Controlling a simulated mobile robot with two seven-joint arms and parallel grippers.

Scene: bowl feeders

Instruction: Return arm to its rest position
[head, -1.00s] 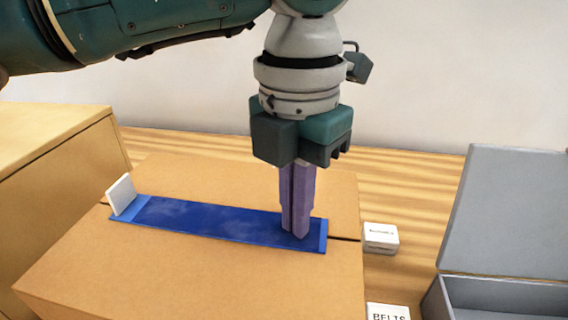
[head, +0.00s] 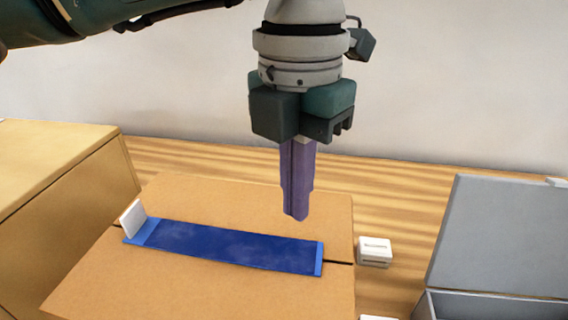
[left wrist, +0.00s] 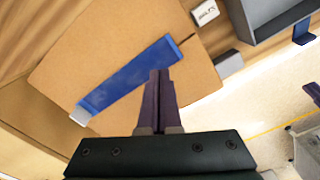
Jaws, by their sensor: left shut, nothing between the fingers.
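My left gripper (head: 296,215) is shut and empty, pointing down above the cardboard box (head: 215,292). Its purple fingers are pressed together and stand clear above the box top. A blue strip (head: 235,246) lies flat along the box's top seam, with a white tab (head: 133,217) standing up at its left end. In the left wrist view the shut fingers (left wrist: 160,75) appear beside the blue strip (left wrist: 132,75).
A small white labelled block (head: 375,250) stands right of the box. A grey open bin (head: 495,238) is at the right. A larger tan box (head: 60,200) stands at the left. The wooden table (head: 400,190) is clear behind the box.

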